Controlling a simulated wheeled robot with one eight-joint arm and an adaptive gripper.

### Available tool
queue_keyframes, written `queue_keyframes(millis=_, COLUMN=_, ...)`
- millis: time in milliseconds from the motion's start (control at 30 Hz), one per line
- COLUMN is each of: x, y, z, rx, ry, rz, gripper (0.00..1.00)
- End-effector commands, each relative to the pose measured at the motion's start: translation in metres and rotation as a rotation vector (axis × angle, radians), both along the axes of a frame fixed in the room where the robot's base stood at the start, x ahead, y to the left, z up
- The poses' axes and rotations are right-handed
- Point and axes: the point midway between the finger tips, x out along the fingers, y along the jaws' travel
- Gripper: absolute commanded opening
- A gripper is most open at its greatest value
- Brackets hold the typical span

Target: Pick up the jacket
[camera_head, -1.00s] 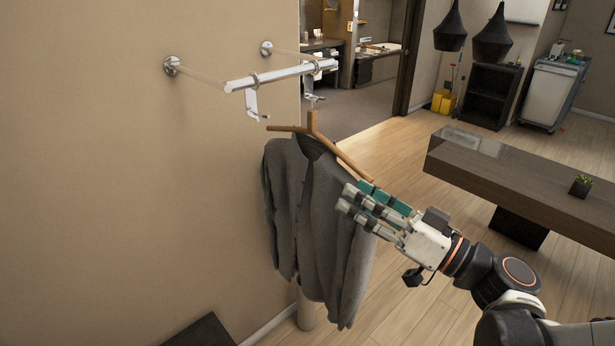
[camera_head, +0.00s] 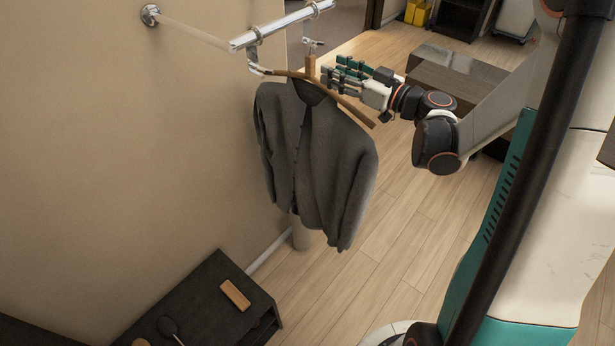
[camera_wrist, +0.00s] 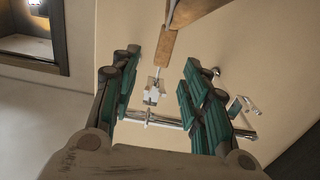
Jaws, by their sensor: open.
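The dark grey jacket (camera_head: 314,150) hangs on a brown wooden hanger (camera_head: 347,107) below the metal rail (camera_head: 282,24). My gripper (camera_head: 338,72) is open, just right of the hanger's upright neck (camera_head: 311,66), above the jacket's right shoulder. In the wrist view the hanger's neck (camera_wrist: 167,45) shows between and beyond the open fingers (camera_wrist: 160,95), with a metal hook (camera_wrist: 153,90) below it. Whether the fingers touch the hanger cannot be told. The jacket itself does not clearly show in the wrist view.
A dark low cabinet (camera_head: 200,305) with a brush-like wooden item (camera_head: 235,295) stands below at left. A dark table (camera_head: 450,78) is behind my arm. Wood floor right of the jacket is clear.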

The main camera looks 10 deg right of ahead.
Motion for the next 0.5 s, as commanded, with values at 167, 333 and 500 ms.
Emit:
queue_keyframes(millis=167, x=0.02, y=0.015, z=0.001, rx=0.001, ry=0.001, rz=0.001, gripper=0.42)
queue_keyframes(millis=333, x=0.026, y=0.02, z=0.001, rx=0.001, ry=0.001, rz=0.001, gripper=0.42)
queue_keyframes(millis=500, x=0.036, y=0.031, z=0.004, rx=0.001, ry=0.0, rz=0.002, gripper=0.42)
